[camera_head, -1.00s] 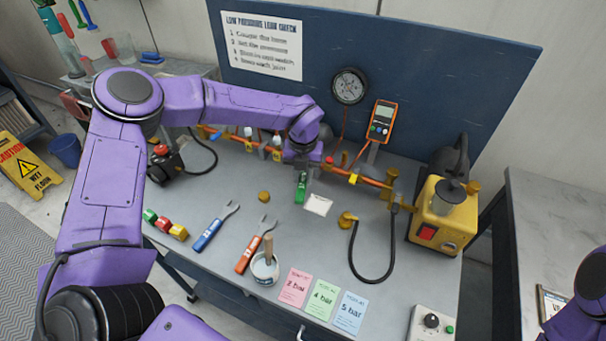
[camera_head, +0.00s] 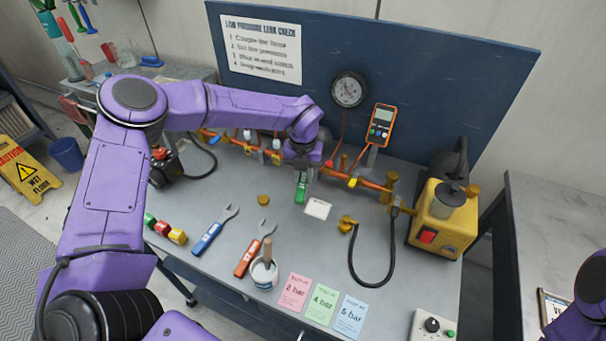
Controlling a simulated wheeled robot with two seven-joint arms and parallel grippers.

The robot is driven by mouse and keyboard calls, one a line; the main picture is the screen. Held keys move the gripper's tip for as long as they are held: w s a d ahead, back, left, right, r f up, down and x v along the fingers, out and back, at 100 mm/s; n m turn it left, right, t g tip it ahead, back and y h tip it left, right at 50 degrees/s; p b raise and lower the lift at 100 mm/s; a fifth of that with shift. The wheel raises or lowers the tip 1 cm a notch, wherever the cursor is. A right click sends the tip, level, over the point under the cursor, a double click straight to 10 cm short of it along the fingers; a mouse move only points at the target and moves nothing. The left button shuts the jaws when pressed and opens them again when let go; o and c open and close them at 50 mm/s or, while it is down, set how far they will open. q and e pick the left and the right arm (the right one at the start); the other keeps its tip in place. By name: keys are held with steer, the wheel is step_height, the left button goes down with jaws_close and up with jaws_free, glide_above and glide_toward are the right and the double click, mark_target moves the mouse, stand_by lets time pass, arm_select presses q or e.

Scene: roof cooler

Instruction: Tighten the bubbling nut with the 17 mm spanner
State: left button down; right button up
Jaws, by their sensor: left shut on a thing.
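My left gripper (camera_head: 304,170) points down at the copper pipe line and is shut on a green-handled spanner (camera_head: 301,188). The green handle hangs below the fingers at the front of the pipe. The spanner's jaw and the nut under it are hidden by my wrist, so I cannot tell whether they touch. No bubbles can be made out. A blue spanner (camera_head: 213,230) and an orange spanner (camera_head: 254,249) lie on the bench; their size marks are too small to read. My right gripper is out of view.
The copper pipe (camera_head: 370,184) crosses the bench before a blue board with a gauge (camera_head: 348,90) and an orange meter (camera_head: 381,125). A brush pot (camera_head: 264,273), coloured cards (camera_head: 322,301), a black hose (camera_head: 372,283) and a yellow pump (camera_head: 443,222) stand around the front and right.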

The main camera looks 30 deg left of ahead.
arm_select(q)
steer(key=shift+w+a, duration=0.2)
steer(key=shift+w, duration=0.35)
steer(key=shift+w+a, duration=0.15)
steer(key=shift+w, duration=0.35)
stand_by(0.7)
stand_by(0.3)
steer(key=shift+s+a+r+m, duration=0.1)
steer(key=shift+a+r+m, duration=0.05)
steer(key=shift+a+m, duration=0.15)
steer(key=shift+s+a+m, duration=0.1)
steer(key=shift+a+m, duration=0.05)
steer(key=shift+m, duration=0.15)
steer(key=shift+p, duration=0.3)
steer(key=shift+s+a+m+p, duration=0.1)
steer(key=shift+a+m+p, duration=0.2)
steer(key=shift+a+m, duration=0.25)
